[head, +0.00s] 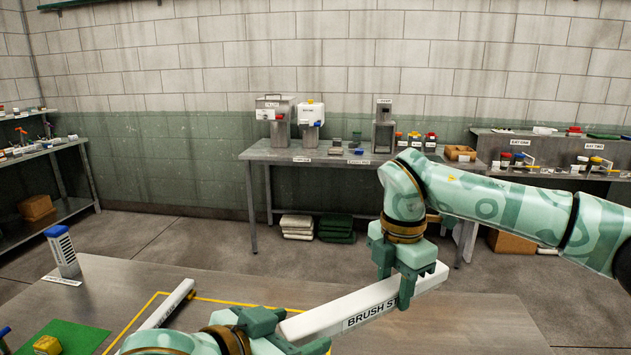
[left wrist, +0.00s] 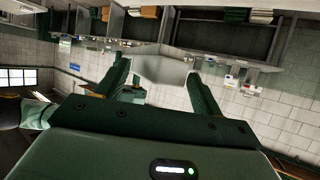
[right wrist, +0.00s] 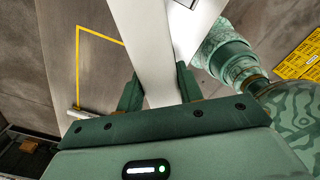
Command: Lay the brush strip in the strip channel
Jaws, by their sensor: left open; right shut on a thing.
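The brush strip (head: 345,311) is a long white bar with a black "BRUSH ST…" label, held above the table and slanting up to the right. My right gripper (head: 404,287) is shut on it near its right end; in the right wrist view the strip (right wrist: 150,50) runs between the fingers (right wrist: 160,90). My left gripper (head: 288,334) is open at the strip's left end, and in the left wrist view the strip (left wrist: 160,68) shows between its spread fingers (left wrist: 162,85). A long pale bar with a dark slot (head: 167,305), possibly the strip channel, lies on the table, partly hidden by my left arm.
Yellow tape (head: 137,318) outlines an area on the metal table (head: 110,290). The table's right part looks clear.

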